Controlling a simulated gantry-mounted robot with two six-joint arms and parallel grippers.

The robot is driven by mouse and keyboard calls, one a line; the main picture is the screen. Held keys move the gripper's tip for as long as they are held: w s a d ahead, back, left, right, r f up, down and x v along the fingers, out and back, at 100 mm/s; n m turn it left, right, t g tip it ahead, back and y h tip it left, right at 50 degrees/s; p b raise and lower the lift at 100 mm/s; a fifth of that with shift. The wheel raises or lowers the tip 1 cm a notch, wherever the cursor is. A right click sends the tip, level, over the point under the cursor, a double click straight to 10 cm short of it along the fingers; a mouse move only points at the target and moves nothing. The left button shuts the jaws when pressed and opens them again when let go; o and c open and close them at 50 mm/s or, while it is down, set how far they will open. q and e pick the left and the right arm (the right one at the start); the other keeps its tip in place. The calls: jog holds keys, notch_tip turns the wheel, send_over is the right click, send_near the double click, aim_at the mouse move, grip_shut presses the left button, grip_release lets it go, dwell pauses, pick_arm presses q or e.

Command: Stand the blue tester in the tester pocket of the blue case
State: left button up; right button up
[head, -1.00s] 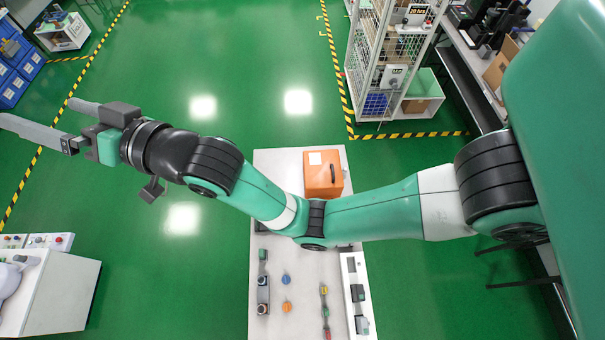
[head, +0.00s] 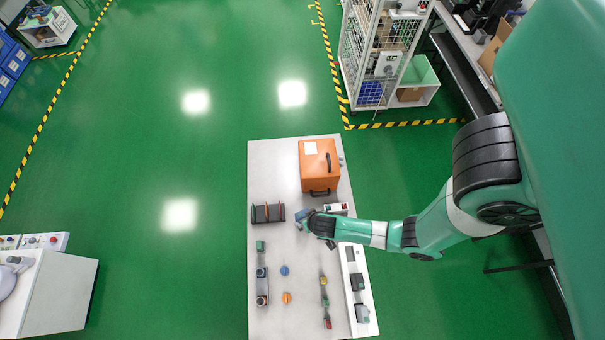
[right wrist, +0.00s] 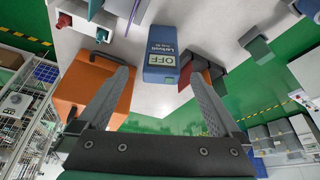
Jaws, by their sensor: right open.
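The blue tester (right wrist: 160,48), with a pale display reading OFF, stands on the table ahead of my right gripper (right wrist: 160,76) in the right wrist view. It shows between the two fingers, which are apart and empty. In the head view my right gripper (head: 312,217) is low over the middle of the table, right by the small blue tester (head: 301,213). The wrist hides part of this spot. I see no blue case; the only case is orange (head: 318,172), at the far end of the table. My left gripper is not in view.
A white box (head: 337,208) is to the right. Small instruments and a long white tray (head: 349,262) occupy the near table.

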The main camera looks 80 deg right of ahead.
aim_at(305, 218)
jog(key=b+x, duration=0.4)
jog(key=x, duration=0.1)
jog(key=shift+d+f, duration=0.1)
jog(key=shift+f, duration=0.1)
pick_arm(q)
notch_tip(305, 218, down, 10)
jog(key=b, duration=0.5)
pick_arm(e)
jog(key=x, duration=0.5)
jog(key=shift+w+f, duration=0.15)
jog(key=shift+w, duration=0.1)
grip_shut()
jog(key=shift+r+p, duration=0.7)
notch_tip(305, 218, up, 3)
jog(key=shift+f+p, duration=0.2)
jog(key=shift+p, duration=0.95)
pick_arm(q)
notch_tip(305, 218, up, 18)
jog(key=p, duration=1.5)
pick_arm(e)
jog(key=s+a+r, duration=0.8)
jog(key=a+r, duration=0.1)
jog(key=a, duration=0.2)
jog(key=shift+a+r, duration=0.2)
jog(key=shift+a, duration=0.1)
jog(key=shift+s, duration=0.1)
